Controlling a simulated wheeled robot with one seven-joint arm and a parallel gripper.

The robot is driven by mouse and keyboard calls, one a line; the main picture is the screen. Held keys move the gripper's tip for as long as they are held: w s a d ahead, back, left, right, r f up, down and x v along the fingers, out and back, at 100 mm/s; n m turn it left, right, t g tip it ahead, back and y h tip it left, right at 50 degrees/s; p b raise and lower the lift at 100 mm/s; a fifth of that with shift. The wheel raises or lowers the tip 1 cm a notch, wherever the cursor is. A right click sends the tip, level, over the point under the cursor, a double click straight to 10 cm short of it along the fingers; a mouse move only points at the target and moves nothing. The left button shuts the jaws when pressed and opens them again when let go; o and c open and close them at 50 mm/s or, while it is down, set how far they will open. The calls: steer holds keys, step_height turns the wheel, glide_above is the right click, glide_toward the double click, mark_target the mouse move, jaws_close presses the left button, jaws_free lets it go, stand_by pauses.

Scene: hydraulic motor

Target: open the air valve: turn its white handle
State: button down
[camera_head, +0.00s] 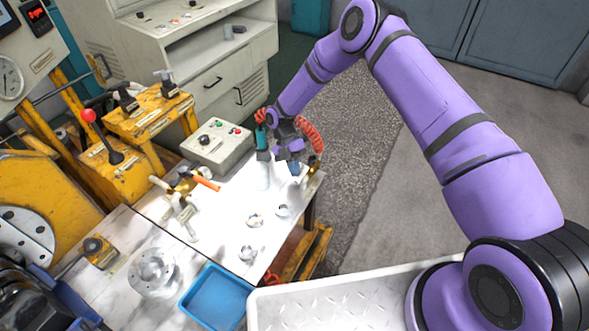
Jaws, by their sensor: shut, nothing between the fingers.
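My gripper (294,168) is at the end of my purple arm, low over the far right part of the white work table. It looks small, and its fingers are shut with nothing between them. A small yellowish fitting (315,165) at the table's right edge, at the lower end of a red coiled hose (311,136), looks like the air valve. It is just right of my gripper. I cannot make out its white handle or how it is turned. I cannot tell whether my gripper touches the fitting.
A teal-topped tool (262,138) stands close left of my gripper. A control box (217,146), an orange-handled tool (206,184), small metal rings (255,220) and a blue tray (217,297) are also on the table. The floor to the right is clear.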

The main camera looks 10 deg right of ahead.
steer(key=v, duration=1.1)
stand_by(0.4)
steer(key=s+d+r+m+t, duration=0.2)
steer(key=d+r+m, duration=0.1)
steer(key=r, duration=0.7)
steer(key=s+d+r+m+t, duration=0.1)
steer(key=d+r+m, duration=0.25)
steer(key=r, duration=0.55)
steer(key=s+d+r+m+t, duration=0.2)
steer(key=r+m, duration=0.2)
steer(key=r, duration=0.6)
steer(key=s+d+r+m+t, duration=0.2)
steer(key=s+d+r+m, duration=0.45)
steer(key=s+r, duration=0.5)
steer(key=s+d+r+m+t+y, duration=0.1)
steer(key=s+d+m+t, duration=0.2)
steer(key=s+m, duration=0.3)
steer(key=s+d+r+m+t+y, duration=0.1)
steer(key=s+m, duration=0.6)
steer(key=s, duration=1)
steer(key=d+r+t, duration=0.1)
steer(key=d+t, duration=0.1)
steer(key=d, duration=0.1)
steer(key=shift+d+r+m, duration=0.15)
steer(key=shift+r+m, duration=0.1)
steer(key=shift+m, duration=0.05)
